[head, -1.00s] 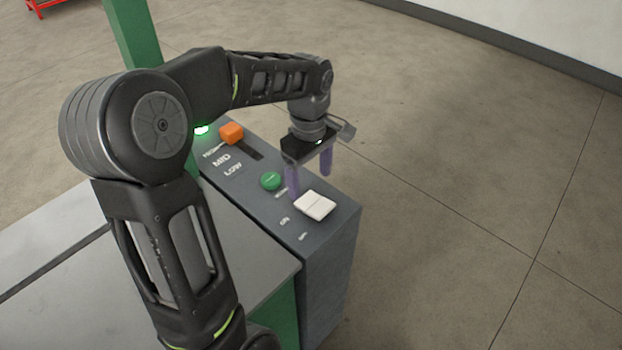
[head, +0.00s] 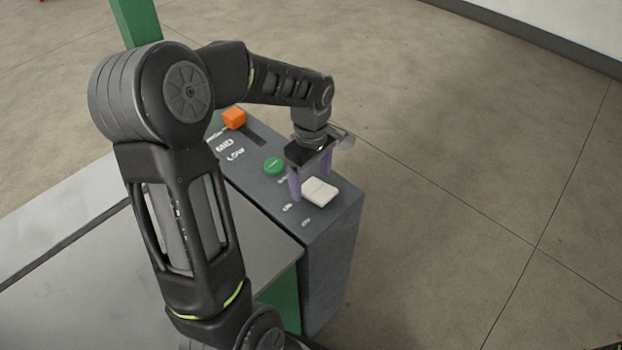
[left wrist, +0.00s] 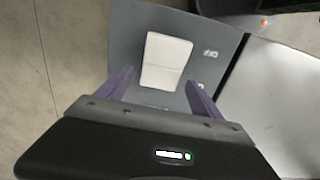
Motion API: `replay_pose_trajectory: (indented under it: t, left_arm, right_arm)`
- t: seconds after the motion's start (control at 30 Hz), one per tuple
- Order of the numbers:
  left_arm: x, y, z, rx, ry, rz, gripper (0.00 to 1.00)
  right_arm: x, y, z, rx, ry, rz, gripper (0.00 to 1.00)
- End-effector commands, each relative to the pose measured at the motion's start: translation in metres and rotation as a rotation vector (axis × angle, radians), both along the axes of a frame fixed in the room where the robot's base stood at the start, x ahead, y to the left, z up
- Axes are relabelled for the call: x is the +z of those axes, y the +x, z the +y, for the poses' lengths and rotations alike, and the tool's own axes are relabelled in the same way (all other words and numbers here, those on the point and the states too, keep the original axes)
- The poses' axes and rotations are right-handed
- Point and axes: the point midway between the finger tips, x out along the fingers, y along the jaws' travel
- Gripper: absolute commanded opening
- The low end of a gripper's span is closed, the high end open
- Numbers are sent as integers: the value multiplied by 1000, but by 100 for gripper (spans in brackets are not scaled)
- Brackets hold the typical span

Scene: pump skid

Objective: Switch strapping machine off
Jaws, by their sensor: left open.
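The strapping machine's grey control panel (head: 332,222) runs along the edge of the machine. A white rocker switch (head: 319,191) sits near its near end, with small white labels beside it. The switch also shows in the left wrist view (left wrist: 165,62). My left gripper (head: 310,187) is open with purple fingers, just above the panel. In the left wrist view its fingertips (left wrist: 158,80) lie on either side of the switch's near part. I cannot tell whether they touch the panel. My right gripper is not in view.
A green round button (head: 274,166) and an orange slider knob (head: 234,118) with MID and LOW labels are farther along the panel. A grey tabletop (head: 75,262) lies to the left, and a green post (head: 135,22) rises behind. Open floor lies to the right.

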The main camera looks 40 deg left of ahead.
Motion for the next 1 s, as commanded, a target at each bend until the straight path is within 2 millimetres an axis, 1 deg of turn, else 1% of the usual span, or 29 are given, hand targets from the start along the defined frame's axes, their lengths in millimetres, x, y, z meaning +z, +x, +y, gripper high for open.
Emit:
replay_pose_trajectory:
  t: [0.03,0.13,0.37,0.4,1.0]
  left_arm:
    - [-5,-1,0,0,-1,2,76]
    - [-9,0,0,0,-1,0,76]
    - [-10,0,0,0,0,-1,76]
    - [-10,0,0,0,0,-1,75]
    - [-10,0,0,-1,0,-1,26]
  right_arm:
    - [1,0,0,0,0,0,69]
    - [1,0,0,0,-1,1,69]
    - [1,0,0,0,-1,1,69]
    - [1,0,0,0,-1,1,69]
    - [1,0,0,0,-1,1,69]
